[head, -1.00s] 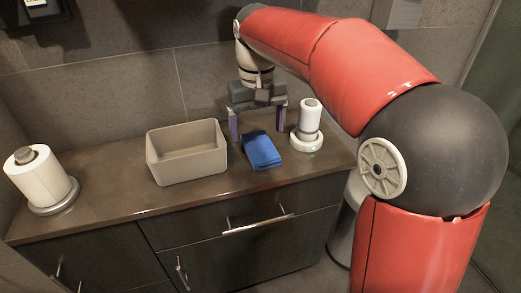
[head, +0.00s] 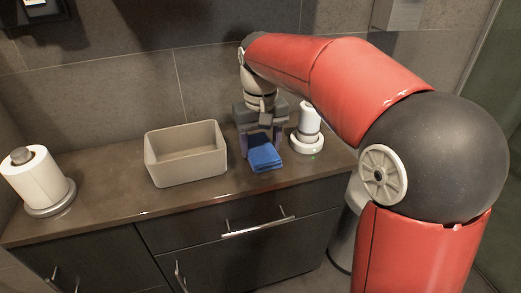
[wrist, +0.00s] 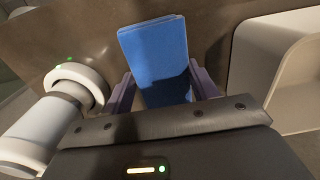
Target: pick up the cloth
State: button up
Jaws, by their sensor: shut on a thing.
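The blue folded cloth (head: 264,157) lies on the brown counter between the beige bin and the white bottle. My gripper (head: 261,144) is over its back part, with a purple finger on each side. In the wrist view the cloth (wrist: 155,52) runs between the two fingers (wrist: 162,90), and my gripper is shut on it. The cloth's near end in the wrist view is hidden behind the gripper body. I cannot tell whether the cloth is clear of the counter.
A beige open bin (head: 187,178) stands left of the cloth. A white bottle on a round base (head: 307,143) stands close on the right. A paper roll on a holder (head: 38,178) is at the far left. The counter (head: 110,185) is clear between roll and bin.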

aim_at(260, 147)
notch_tip(260, 147, up, 10)
jog(key=p, duration=0.2)
dwell(0.3)
jog(key=o, duration=0.4)
jog(key=c, duration=0.3)
